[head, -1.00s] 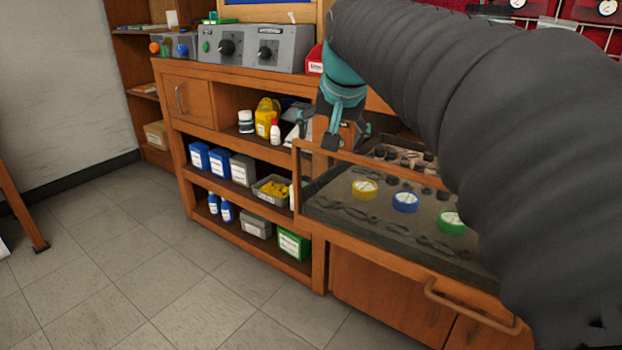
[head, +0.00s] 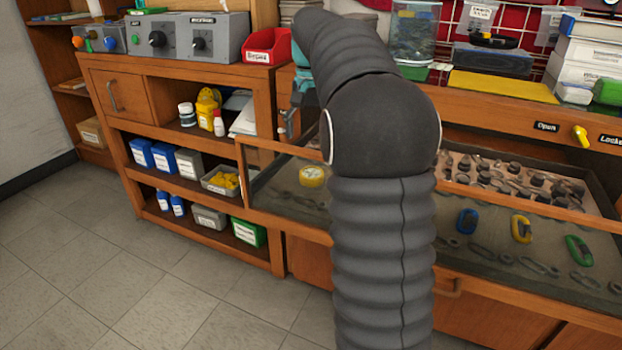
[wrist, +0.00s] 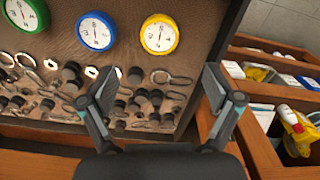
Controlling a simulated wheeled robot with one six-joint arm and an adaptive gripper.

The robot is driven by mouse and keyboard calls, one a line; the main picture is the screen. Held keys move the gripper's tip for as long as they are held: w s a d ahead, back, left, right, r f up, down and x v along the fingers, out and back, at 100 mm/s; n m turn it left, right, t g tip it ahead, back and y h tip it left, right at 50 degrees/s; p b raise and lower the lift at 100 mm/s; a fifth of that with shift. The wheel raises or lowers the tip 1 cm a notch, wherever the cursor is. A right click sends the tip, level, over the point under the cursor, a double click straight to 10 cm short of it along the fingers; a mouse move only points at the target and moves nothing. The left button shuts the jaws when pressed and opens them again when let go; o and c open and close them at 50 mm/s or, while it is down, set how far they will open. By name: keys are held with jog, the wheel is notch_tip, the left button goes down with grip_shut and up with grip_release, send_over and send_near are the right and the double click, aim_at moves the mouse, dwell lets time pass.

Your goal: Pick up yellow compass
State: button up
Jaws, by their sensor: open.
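The yellow compass (head: 313,176), round with a yellow rim and pale face, lies in the shallow display case (head: 262,192), just left of my arm in the head view. In the wrist view the yellow compass (wrist: 159,34) is at the top middle, with a blue-rimmed dial (wrist: 97,31) and a green-rimmed dial (wrist: 25,12) to its left. My gripper (wrist: 158,82) is open and empty, its fingers spread below the compass in the picture and apart from it. In the head view my gripper is mostly hidden behind my arm, as are the blue and green dials.
Dark metal parts (wrist: 135,100) lie in the case close to the compass. A wooden shelf (head: 165,110) with bottles and boxes stands to the left. Blue, yellow and green carabiners (head: 521,229) lie in the case's right part. A red bin (head: 268,46) stands on the counter.

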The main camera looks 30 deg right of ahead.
notch_tip(320, 180, down, 10)
jog(key=shift+d+f+b, duration=0.15)
jog(key=shift+b, duration=0.65)
jog(key=c, duration=1.2)
